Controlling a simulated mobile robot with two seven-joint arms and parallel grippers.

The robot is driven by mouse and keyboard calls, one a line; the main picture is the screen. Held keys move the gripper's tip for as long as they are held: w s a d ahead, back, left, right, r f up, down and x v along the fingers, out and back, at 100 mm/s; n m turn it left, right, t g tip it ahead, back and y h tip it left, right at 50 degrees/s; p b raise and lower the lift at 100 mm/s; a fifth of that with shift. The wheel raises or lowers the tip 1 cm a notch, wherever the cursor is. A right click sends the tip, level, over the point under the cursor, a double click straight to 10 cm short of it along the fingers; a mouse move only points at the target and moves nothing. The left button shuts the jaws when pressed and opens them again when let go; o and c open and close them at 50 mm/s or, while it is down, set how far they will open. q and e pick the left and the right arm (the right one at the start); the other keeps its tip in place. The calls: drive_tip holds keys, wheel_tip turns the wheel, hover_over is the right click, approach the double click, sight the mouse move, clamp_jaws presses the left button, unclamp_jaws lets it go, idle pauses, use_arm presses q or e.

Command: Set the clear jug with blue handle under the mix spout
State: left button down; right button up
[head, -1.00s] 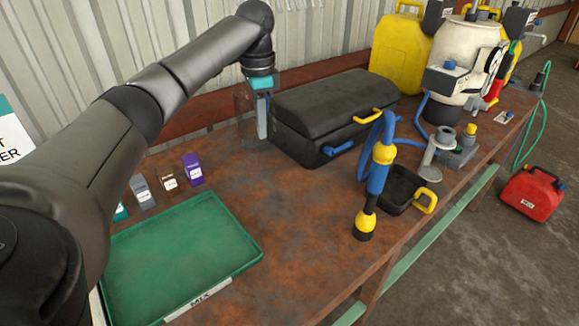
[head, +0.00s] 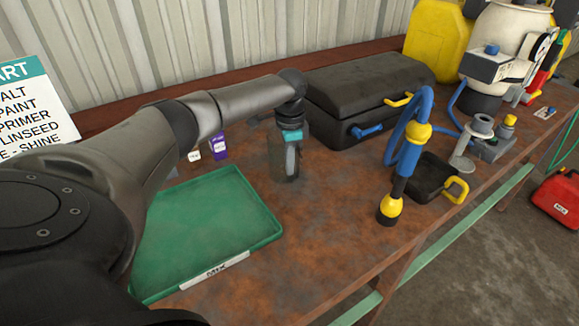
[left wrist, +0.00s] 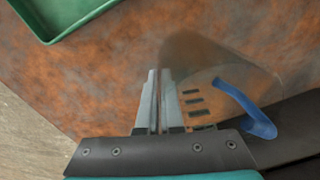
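The clear jug (head: 277,168) is see-through and looks upright in the head view, between the green tray and the black case. My left gripper (head: 291,160) is shut on its wall. In the left wrist view the two fingers (left wrist: 157,100) are close together at the rim side of the jug (left wrist: 205,65), and its blue handle (left wrist: 245,108) points right. I cannot tell whether the jug's base touches the bench. A cream tank (head: 497,65) with a boxy unit stands at the far right; I cannot make out which part is the mix spout. My right gripper is not in view.
The green tray (head: 262,240), its label seeming to read MIX, lies left of the jug. Bare rusty bench (head: 320,230) is in front.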

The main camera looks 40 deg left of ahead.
use_arm(q)
drive_tip(key=shift+f, duration=0.3)
drive_tip(key=c, duration=1.1)
unclamp_jaws()
drive_tip(key=shift+o, duration=0.2)
